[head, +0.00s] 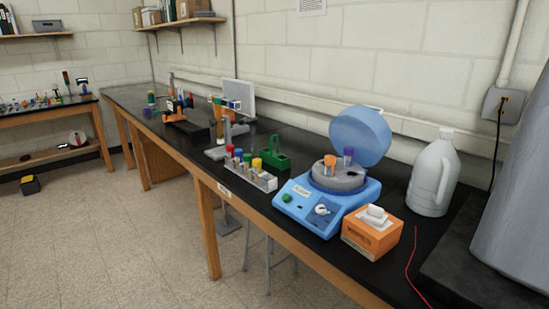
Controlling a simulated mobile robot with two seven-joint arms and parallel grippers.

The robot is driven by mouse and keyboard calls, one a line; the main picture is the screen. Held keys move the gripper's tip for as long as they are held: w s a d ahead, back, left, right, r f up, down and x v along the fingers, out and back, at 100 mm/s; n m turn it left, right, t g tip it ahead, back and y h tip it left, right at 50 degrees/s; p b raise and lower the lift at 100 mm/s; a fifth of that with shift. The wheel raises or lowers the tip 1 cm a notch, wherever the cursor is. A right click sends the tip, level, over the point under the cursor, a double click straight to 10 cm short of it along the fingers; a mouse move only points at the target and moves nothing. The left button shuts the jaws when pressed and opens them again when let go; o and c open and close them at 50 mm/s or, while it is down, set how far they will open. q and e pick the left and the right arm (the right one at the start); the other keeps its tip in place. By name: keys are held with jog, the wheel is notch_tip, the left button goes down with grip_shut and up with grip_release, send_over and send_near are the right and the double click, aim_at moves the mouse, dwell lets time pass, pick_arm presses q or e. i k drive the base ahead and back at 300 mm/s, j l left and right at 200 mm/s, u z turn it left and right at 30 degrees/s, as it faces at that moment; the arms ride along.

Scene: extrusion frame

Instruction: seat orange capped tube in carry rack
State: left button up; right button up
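An orange capped tube (329,161) stands upright in the grey rotor (338,180) of a blue centrifuge (325,207), whose round lid (361,136) is open. A purple capped tube (348,154) stands beside it in the rotor. A green rack (281,161) with a raised handle-like part sits on the black bench to the left of the centrifuge; it looks like the carry rack, and I see no tube in it. Neither of my grippers is in view.
A pale rack (262,181) with several colour-capped tubes stands at the bench's front edge, before the green rack. An orange box (371,234) and a white jug (432,175) stand right of the centrifuge. A red wire (410,262) lies near the front edge.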

aim_at(280, 161)
jog(key=z, duration=0.5)
jog(key=i+j+z, duration=0.1)
jog(key=j+z, duration=0.7)
jog(key=k+j+z, duration=0.1)
jog(key=j+z, duration=0.2)
jog(key=j, duration=1.15)
jog(key=k+j, duration=0.1)
jog(key=j, duration=0.4)
